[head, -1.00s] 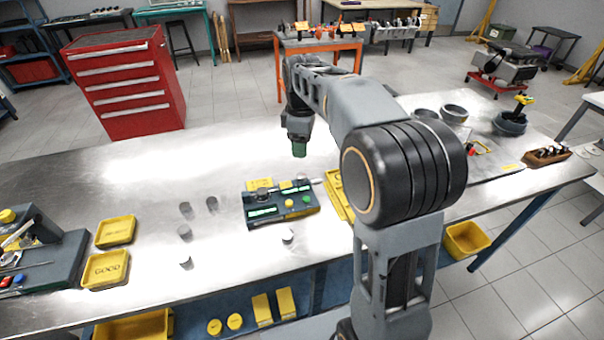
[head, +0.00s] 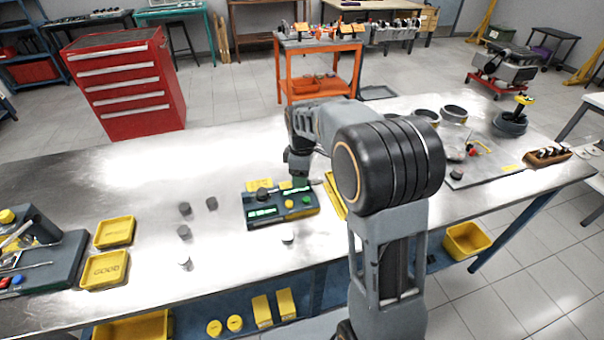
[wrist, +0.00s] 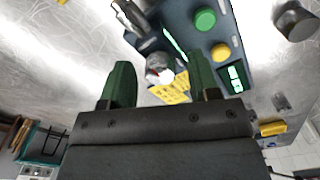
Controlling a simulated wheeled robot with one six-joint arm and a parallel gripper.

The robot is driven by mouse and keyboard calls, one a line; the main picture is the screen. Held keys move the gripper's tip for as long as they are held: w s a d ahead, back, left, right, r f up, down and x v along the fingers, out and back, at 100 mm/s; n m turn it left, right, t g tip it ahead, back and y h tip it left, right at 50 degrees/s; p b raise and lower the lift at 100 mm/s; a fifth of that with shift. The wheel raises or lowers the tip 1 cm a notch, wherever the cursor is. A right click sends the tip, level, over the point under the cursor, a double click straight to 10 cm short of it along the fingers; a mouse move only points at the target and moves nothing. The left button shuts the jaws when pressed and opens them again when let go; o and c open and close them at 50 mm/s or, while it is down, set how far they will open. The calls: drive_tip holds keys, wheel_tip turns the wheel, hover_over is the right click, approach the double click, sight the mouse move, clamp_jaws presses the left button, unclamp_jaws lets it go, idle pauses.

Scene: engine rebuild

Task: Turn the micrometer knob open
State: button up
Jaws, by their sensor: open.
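The micrometer unit (head: 281,222) is a dark block on the metal bench with green displays, a yellow button and a green button. My gripper (head: 297,172) points down just above its back edge in the head view and hides what lies behind. In the wrist view, the two green fingers (wrist: 160,62) are apart. A round grey metal part, seemingly the micrometer knob (wrist: 156,67), shows between them with space on both sides; I cannot tell whether the fingertips are down at its height. A yellow label (wrist: 171,92) lies beside it.
Several small grey cylinders (head: 184,232) stand left of the unit, and one (head: 288,238) stands in front. Yellow trays (head: 105,269) lie at the left. A yellow piece (head: 334,195) lies close on the unit's right. The back left of the bench is clear.

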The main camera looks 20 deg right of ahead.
drive_tip(key=c, duration=0.9)
